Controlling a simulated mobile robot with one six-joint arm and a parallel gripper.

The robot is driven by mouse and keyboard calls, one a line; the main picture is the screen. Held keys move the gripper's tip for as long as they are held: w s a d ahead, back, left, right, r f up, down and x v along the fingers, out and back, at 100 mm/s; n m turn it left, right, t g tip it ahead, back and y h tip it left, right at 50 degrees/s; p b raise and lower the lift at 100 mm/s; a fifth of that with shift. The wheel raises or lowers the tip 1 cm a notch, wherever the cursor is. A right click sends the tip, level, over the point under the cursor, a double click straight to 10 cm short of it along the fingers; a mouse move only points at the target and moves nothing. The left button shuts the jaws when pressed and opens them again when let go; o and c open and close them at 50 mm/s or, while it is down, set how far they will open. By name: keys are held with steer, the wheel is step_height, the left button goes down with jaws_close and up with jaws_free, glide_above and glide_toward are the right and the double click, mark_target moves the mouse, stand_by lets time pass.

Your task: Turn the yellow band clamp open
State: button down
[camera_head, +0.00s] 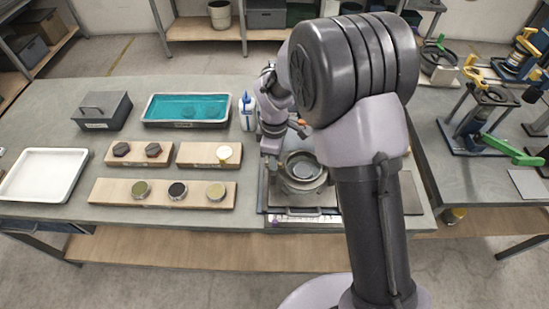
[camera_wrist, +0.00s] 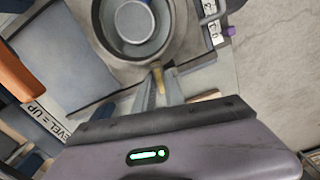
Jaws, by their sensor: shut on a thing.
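The band clamp's yellow-tan lever (camera_wrist: 158,76) shows in the wrist view, pointing out from the rim of a round grey ring or vessel (camera_wrist: 178,52). My gripper (camera_wrist: 159,90) is shut on this lever, with its fingertips close on both sides of it. A smaller blue-grey round part (camera_wrist: 134,20) sits inside the ring. In the head view the round vessel (camera_head: 303,186) stands on a plate on the bench, partly behind my arm. The lever and my fingertips cannot be made out clearly there.
Boards with pucks (camera_head: 120,193), a teal tray (camera_head: 150,122), a grey box (camera_head: 88,115) and a white bottle (camera_head: 248,118) stand left of the vessel. A second bench at right holds clamps with yellow and green handles (camera_head: 514,150). An orange part (camera_wrist: 15,75) shows in the wrist view.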

steer(key=m, duration=0.4)
steer(key=shift+m, duration=0.3)
steer(key=m, duration=0.3)
steer(key=shift+s+a+m, duration=0.1)
steer(key=shift+m, duration=0.2)
steer(key=m+b, duration=0.1)
steer(key=m, duration=0.2)
steer(key=shift+m, duration=0.3)
steer(key=shift+a+m+b, duration=0.1)
steer(key=shift+m+b, duration=0.3)
steer(key=shift+m, duration=1.4)
steer(key=c, duration=1.4)
jaws_free()
